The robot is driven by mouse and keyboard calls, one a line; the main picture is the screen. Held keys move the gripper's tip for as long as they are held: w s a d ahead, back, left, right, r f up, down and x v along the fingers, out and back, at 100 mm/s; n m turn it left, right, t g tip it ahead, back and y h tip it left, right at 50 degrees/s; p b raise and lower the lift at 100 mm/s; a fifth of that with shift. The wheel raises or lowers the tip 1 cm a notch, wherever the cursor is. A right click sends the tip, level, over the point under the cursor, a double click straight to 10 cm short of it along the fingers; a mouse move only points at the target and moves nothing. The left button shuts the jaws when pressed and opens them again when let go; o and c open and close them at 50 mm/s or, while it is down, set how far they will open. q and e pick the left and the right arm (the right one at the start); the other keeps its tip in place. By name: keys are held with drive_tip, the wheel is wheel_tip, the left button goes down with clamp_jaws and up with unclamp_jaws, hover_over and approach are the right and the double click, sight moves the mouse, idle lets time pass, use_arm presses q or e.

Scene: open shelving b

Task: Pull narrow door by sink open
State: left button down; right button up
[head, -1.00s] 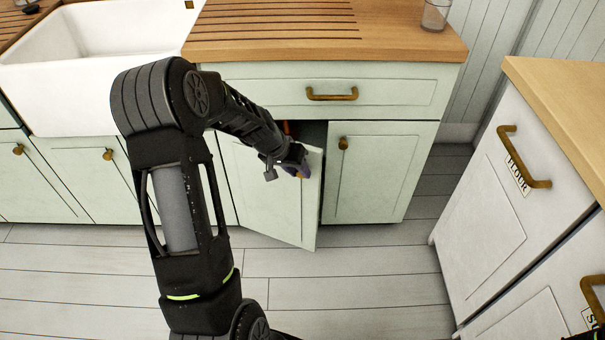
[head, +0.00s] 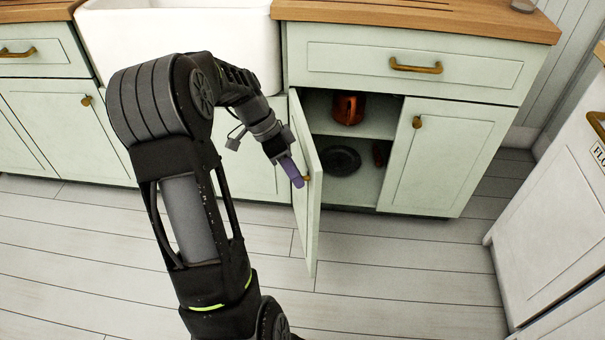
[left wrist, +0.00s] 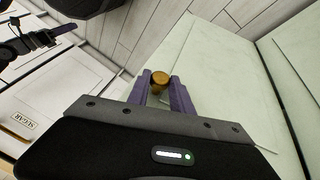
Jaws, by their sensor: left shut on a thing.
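The narrow door (head: 311,225) beside the sink cabinet is pale green and stands wide open, its face turned to the left. My left gripper (head: 300,178) is at the door's outer face. In the left wrist view, the purple fingers (left wrist: 161,92) are shut on the round brass knob (left wrist: 160,78), with the pale door (left wrist: 205,75) behind it. Inside the cabinet, an orange-brown pot (head: 348,109) stands on the shelf and a dark round dish (head: 342,160) lies below.
The white sink (head: 185,45) is behind my left arm. A second door (head: 440,160) with a brass knob is closed, under a closed drawer (head: 455,68). White drawers (head: 560,190) stand at right. The plank floor (head: 400,270) in front is clear.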

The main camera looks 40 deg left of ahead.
use_arm(q)
drive_tip(key=shift+s+a, duration=0.85)
use_arm(e)
drive_tip(key=shift+s+a+f, duration=0.1)
drive_tip(key=shift+s+a, duration=0.15)
drive_tip(key=shift+s, duration=0.15)
use_arm(q)
drive_tip(key=c, duration=1.1)
unclamp_jaws()
drive_tip(key=shift+c, duration=0.2)
drive_tip(key=p+v, duration=0.2)
drive_tip(key=v, duration=0.6)
use_arm(e)
drive_tip(key=shift+s+a+r, duration=0.15)
drive_tip(key=shift+r, duration=0.35)
drive_tip(key=shift+s+a+r, duration=0.1)
drive_tip(key=shift+r, duration=0.35)
